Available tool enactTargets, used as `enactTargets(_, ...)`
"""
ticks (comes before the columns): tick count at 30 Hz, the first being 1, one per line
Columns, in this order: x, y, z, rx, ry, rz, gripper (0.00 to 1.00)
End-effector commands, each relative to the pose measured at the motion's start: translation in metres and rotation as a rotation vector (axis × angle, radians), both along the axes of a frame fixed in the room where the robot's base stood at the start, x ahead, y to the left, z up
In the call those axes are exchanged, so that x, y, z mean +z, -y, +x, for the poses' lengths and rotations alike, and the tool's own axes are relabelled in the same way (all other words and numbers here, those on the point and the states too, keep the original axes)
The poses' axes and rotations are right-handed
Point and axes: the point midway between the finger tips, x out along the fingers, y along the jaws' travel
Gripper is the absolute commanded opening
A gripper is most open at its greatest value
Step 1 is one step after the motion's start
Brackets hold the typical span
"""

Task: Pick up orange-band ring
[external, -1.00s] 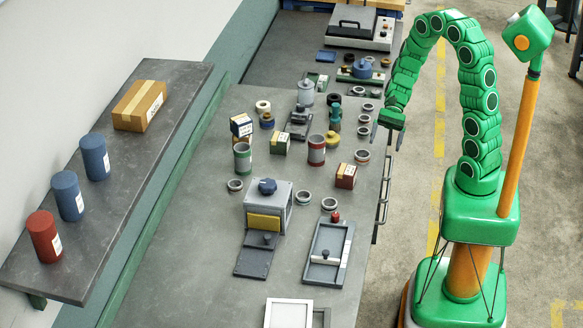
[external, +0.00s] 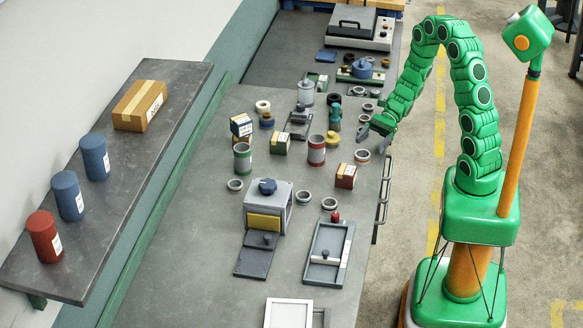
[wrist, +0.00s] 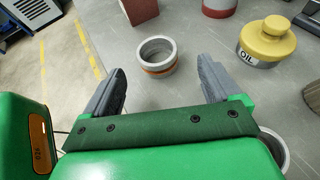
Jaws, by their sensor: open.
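The orange-band ring (wrist: 158,69) is a grey ring with an orange band around its lower part. It lies flat on the bench, ahead of my gripper (wrist: 163,72) and between the lines of its two fingers in the wrist view. In the external view the ring (external: 362,156) sits near the bench's right edge. My gripper (external: 374,141) is open and empty, above the bench just behind the ring. I cannot tell its exact height. Nothing hides the ring in the wrist view.
A red box (external: 346,177) and a red-banded cylinder (external: 316,150) stand close to the ring. A yellow oil can (wrist: 266,42) is to the right in the wrist view. Another ring (wrist: 275,147) shows partly behind my gripper. The bench edge and floor are close by.

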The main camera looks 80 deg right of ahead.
Motion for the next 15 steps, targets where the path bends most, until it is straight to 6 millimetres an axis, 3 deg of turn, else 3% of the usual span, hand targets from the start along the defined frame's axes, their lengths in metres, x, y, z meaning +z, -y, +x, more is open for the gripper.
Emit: enactTargets(15, -0.017, -0.042, 0.018, 0.003, -0.001, -0.002, 0.90)
